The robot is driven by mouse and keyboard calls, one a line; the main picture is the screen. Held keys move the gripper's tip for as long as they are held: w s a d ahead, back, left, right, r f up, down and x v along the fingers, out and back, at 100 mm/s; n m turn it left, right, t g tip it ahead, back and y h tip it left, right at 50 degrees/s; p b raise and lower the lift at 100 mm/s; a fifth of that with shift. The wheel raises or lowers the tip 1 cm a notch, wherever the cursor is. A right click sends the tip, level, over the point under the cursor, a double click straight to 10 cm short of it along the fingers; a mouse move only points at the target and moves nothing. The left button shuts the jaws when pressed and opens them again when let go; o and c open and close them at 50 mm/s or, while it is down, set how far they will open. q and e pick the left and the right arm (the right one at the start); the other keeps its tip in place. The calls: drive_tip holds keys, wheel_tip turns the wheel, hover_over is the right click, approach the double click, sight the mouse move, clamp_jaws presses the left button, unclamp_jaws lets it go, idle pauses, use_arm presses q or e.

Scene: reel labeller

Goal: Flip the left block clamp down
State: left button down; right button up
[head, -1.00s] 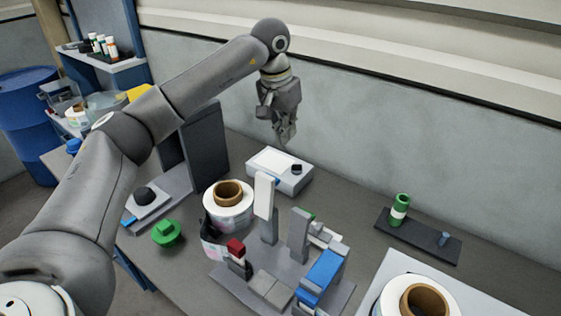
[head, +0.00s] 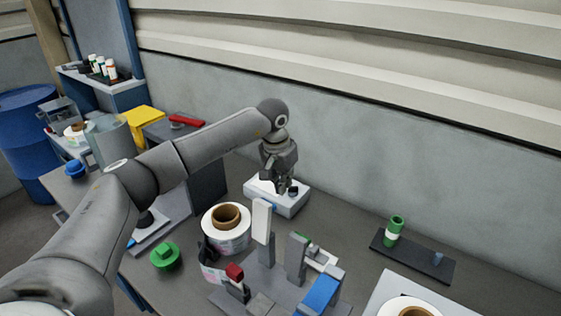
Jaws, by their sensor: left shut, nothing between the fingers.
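The labelling fixture has a grey base plate (head: 228,302) at the lower middle of the head view. On it, a white lever (head: 262,220) stands upright on a grey post; it looks like the left block clamp. To its right stands a second grey post (head: 297,258) with a pale lever (head: 322,258) lying roughly flat beside it. My left gripper (head: 284,191) is shut and empty, pointing down behind and slightly right of the white lever, apart from it in the picture. It overlaps a white box. My right gripper is not in view.
The white box (head: 285,204) with a dark knob sits behind the fixture. A label reel (head: 227,240) and a green knob (head: 166,256) are to the left. A blue block (head: 320,292) is on the fixture's right. A dark tray with a green bottle (head: 394,229) lies further right.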

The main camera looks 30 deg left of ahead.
use_arm(q)
drive_tip(key=s, duration=0.1)
drive_tip(key=s+p, duration=0.2)
drive_tip(key=s, duration=0.1)
drive_tip(key=shift+a+r, duration=0.1)
drive_tip(key=shift+a, duration=0.2)
drive_tip(key=shift+w, duration=0.1)
